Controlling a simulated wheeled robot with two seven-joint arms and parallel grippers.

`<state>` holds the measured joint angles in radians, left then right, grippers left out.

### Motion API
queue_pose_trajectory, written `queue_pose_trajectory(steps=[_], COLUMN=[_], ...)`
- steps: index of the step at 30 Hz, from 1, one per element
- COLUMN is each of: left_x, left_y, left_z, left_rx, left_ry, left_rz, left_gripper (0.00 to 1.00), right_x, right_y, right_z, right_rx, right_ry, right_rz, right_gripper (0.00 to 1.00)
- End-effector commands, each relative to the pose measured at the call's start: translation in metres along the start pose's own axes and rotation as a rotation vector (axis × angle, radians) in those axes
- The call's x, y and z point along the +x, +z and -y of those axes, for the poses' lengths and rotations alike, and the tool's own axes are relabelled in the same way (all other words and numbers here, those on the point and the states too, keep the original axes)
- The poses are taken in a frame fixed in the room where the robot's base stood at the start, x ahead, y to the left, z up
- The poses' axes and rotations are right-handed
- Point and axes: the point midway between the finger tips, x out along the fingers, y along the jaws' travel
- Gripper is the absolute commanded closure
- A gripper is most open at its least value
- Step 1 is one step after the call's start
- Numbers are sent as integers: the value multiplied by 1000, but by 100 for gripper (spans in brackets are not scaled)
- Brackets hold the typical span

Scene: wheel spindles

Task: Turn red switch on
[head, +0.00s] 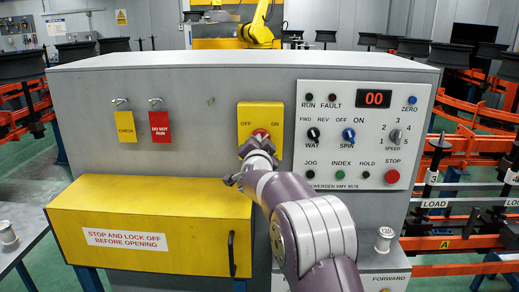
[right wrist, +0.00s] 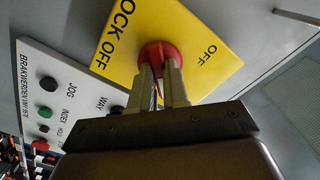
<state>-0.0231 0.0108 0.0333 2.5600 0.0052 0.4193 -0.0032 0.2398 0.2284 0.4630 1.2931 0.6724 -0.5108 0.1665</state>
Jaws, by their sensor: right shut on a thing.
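The red switch (head: 261,132) is a round knob on a yellow plate (head: 247,112) marked OFF on the left and ON on the right, on the front of the grey cabinet. My right gripper (head: 255,146) reaches up to it from below and hides most of it in the head view. In the right wrist view the two fingers of the right gripper (right wrist: 162,82) are shut on the red switch (right wrist: 157,51). Which way the knob points cannot be told. My left gripper is not in view.
A white control panel (head: 365,180) with knobs, buttons and a red display is to the right of the plate. Yellow CHECK (head: 125,126) and red DO NOT RUN (head: 160,127) tags hang to the left. A yellow cover (head: 150,210) with a black handle juts out below.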

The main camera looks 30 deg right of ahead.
Motion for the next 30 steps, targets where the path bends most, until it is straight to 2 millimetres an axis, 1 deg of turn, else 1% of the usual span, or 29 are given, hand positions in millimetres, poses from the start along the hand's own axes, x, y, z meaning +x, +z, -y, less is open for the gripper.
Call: queue_pose_trajectory(steps=[1, 17, 18, 19, 20, 27, 30], left_x=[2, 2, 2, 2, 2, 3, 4], left_y=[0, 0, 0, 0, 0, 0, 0], left_z=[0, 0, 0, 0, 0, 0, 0], left_rx=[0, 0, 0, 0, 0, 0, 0], left_ry=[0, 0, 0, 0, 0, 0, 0], left_rz=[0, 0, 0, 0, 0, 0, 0], left_gripper=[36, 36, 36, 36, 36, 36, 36], right_x=[0, 0, 0, 0, 0, 0, -3], right_y=[-2, -3, -3, -3, -3, -1, -1], right_z=[1, 2, 2, 2, 1, 0, 0], right_rx=[10, 31, 31, 31, 30, 28, 28], right_ry=[-3, -3, -3, -2, -2, -1, -1], right_rz=[-6, -7, -7, -7, -6, -3, -2], right_gripper=[100, 100, 75, 66, 60, 60, 60])
